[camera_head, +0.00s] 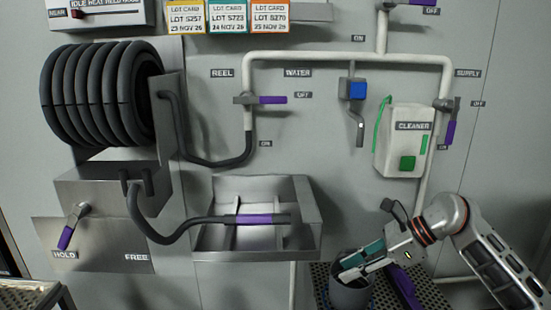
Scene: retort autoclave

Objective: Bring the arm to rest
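My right arm comes in from the lower right, and its gripper (350,268) points left and down over the mouth of a grey round container (351,294). Teal and pale parts show side by side at the fingers; I cannot tell whether a gap lies between them or whether they hold anything. I cannot tell whether the fingertips touch the container's rim. A purple piece (405,288) shows just below and right of the gripper. My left gripper is not in view.
The container stands on a dark perforated shelf (440,284). A white cleaner box (402,146) hangs above the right arm. A metal trough (212,242) holds a purple-gripped hose wand (254,219). A hose reel (100,95) is at left, and pipes (340,57) run along the wall.

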